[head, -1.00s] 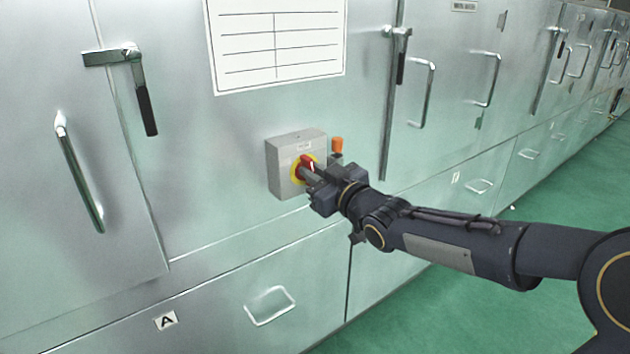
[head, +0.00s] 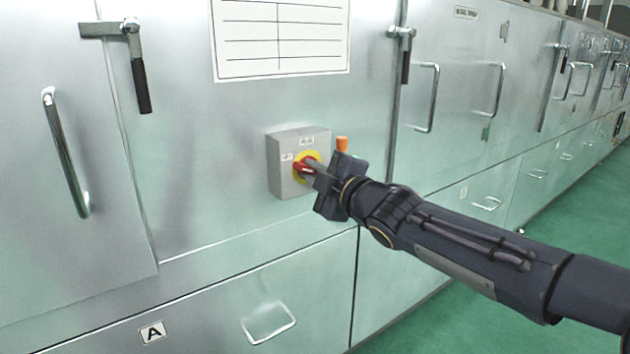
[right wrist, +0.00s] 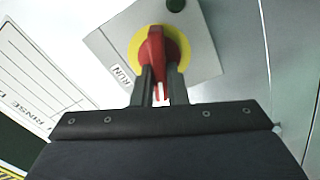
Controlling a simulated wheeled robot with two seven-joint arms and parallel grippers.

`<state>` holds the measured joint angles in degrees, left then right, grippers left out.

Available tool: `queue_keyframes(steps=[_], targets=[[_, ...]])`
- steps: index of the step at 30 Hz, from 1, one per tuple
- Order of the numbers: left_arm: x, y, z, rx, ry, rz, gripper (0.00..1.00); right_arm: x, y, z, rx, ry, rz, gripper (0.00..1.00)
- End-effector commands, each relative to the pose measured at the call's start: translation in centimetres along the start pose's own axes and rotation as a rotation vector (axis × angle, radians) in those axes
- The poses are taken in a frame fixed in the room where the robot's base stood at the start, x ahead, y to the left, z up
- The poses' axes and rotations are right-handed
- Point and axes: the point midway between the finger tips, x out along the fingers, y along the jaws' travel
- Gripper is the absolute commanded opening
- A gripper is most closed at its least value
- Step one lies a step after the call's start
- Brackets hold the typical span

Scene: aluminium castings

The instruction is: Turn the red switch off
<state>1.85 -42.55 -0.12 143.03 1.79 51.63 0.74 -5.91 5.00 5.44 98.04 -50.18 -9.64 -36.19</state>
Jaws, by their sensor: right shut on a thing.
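The red switch (head: 303,167) is a rotary handle on a yellow round plate (head: 318,157), on the front of a grey box (head: 284,178) fixed to the metal cabinet wall. My right gripper (head: 312,170) is shut on the red switch handle. In the right wrist view the red switch (right wrist: 155,50) sits between the two dark fingers of the right gripper (right wrist: 158,85), with a "RUN" label (right wrist: 122,75) to its left. In the head view the handle now lies nearly level. My left gripper is not in view.
An orange-topped part (head: 342,144) sticks out just right of the box. Cabinet doors with bar handles (head: 66,152) and latches (head: 142,70) surround it, and a drawer handle (head: 269,324) is below. Green floor (head: 480,290) is open at the right.

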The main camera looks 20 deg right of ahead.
Motion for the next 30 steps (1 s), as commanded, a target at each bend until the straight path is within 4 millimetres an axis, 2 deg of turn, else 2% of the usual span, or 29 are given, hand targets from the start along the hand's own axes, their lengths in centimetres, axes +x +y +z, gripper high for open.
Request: queue_keyframes(steps=[6,15,30], targets=[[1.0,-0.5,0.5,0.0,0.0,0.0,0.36,0.0,-0.5,0.1,-0.186,-0.001,-0.001,0.0],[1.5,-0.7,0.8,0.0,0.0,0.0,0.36,0.0,-0.5,0.1,-0.362,0.0,-0.001,0.0],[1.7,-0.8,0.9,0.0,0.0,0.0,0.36,0.0,-0.6,0.1,-0.443,0.0,-0.002,0.0]])
